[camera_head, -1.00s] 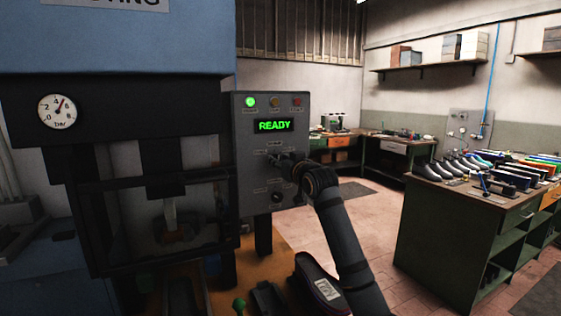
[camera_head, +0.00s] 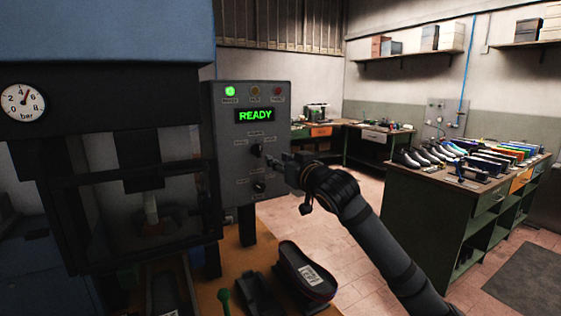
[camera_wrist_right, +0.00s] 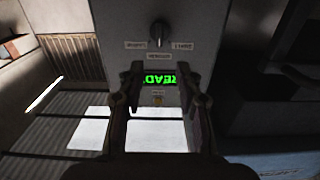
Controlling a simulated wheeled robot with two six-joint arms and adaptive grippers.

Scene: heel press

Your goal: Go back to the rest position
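My right gripper (camera_head: 272,164) hangs in front of the right edge of the grey control panel (camera_head: 222,130), beside its upper knob (camera_head: 257,150). In the right wrist view, the gripper (camera_wrist_right: 160,80) has its fingers spread with nothing between them, and the panel shows behind the gap. It looks clear of the panel knob (camera_wrist_right: 158,34). My right arm comes in from the lower right. My left gripper is not in view. The panel display (camera_head: 255,115) reads READY, and a green lamp (camera_head: 230,91) is lit.
The press with its gauge (camera_head: 23,102) fills the left. A dark shoe part with a white label (camera_head: 305,270) lies on the wooden surface below the panel. A green workbench (camera_head: 425,215) with shoes stands at the right. Tiled floor (camera_head: 345,235) lies open between them.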

